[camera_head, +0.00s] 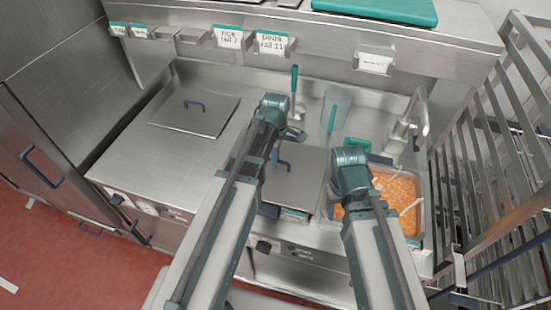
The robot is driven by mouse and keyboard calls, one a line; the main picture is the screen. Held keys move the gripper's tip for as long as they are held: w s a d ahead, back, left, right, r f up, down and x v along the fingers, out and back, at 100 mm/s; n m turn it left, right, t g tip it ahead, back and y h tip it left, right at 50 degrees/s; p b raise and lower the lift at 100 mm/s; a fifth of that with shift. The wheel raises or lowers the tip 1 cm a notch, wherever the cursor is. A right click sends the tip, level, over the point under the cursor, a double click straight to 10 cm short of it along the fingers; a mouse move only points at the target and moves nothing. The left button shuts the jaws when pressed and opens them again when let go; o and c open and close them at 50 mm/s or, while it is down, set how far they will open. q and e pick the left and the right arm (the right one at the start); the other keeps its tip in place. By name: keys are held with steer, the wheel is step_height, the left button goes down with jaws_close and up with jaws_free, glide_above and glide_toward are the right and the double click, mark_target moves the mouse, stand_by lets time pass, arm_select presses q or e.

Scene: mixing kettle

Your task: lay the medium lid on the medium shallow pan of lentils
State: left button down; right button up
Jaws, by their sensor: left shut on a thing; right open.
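The medium lid (301,185) is a flat grey metal plate with a blue handle, lying or held level in the middle of the counter. My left gripper (284,140) is shut at its handle, though my arm partly hides the grip. The medium shallow pan (421,213) stands to the right, filled with orange lentils (397,190). The lid is left of this pan, not over it. My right gripper (371,181) is open over the pan's left side, and my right arm hides part of the pan.
Another flat lid (197,113) with a blue handle lies on the left counter. A green-handled utensil (294,82) and a clear container (338,105) stand behind. A tap (405,125) rises behind the pan. A metal rack (500,150) stands close on the right.

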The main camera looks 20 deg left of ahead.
arm_select(q)
steer(key=shift+f, duration=0.25)
arm_select(e)
steer(key=shift+f, duration=0.25)
stand_by(0.3)
arm_select(q)
steer(key=c, duration=0.8)
jaws_free()
steer(key=shift+o, duration=0.2)
steer(key=o, duration=0.5)
steer(key=shift+c, duration=0.2)
steer(key=shift+r, duration=0.1)
arm_select(e)
steer(key=shift+r, duration=0.1)
arm_select(q)
steer(key=shift+r+p, duration=3.4)
steer(key=shift+r, duration=0.1)
arm_select(e)
step_height(320, 180, up, 7)
